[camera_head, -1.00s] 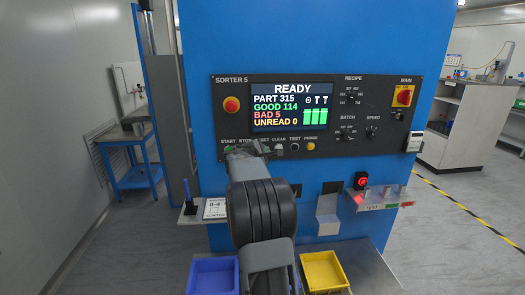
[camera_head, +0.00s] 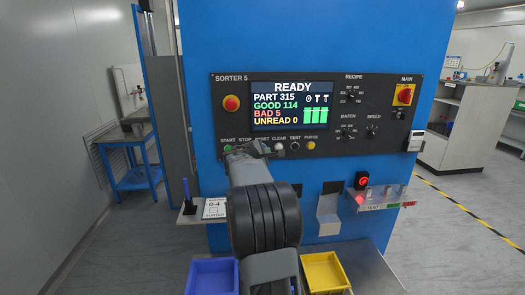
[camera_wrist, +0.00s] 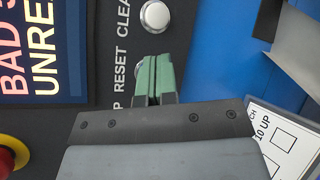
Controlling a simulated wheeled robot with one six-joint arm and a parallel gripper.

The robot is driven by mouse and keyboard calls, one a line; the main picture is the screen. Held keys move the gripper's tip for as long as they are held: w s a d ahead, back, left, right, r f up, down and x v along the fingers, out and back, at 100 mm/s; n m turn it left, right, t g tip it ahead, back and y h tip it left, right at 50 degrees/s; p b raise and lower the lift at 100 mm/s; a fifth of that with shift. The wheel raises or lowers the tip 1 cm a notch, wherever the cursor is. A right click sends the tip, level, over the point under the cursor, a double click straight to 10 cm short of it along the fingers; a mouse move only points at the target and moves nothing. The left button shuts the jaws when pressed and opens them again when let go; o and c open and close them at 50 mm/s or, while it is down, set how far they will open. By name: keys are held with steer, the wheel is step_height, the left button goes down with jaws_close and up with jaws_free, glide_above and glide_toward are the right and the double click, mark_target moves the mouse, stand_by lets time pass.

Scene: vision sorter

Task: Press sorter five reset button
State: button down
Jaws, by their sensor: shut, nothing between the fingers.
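The sorter 5 control panel (camera_head: 330,110) faces me on the blue machine, and its screen (camera_head: 291,106) reads READY. The RESET label (camera_wrist: 119,91) shows in the wrist view, beside my gripper (camera_wrist: 153,72). My gripper's green fingertips are shut together and empty, over the reset button's place. A small pale edge of the reset button (camera_wrist: 138,69) shows by the fingers; the rest is hidden. I cannot tell whether the fingertips touch it. The silver CLEAR button (camera_wrist: 155,16) is just above them in the wrist view. In the head view my arm hides the reset button.
A green start button (camera_head: 228,148) is left of my arm, and a purge button (camera_head: 311,145) is to the right. A red emergency stop (camera_head: 231,103) is upper left. Blue (camera_head: 212,276) and yellow (camera_head: 325,272) bins stand below. A shelf with a red-lit device (camera_head: 362,181) is at right.

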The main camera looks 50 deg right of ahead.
steer(key=shift+s+a+b, duration=0.8)
steer(key=shift+s, duration=0.2)
steer(key=shift+s+a+b, duration=0.8)
steer(key=shift+s, duration=0.15)
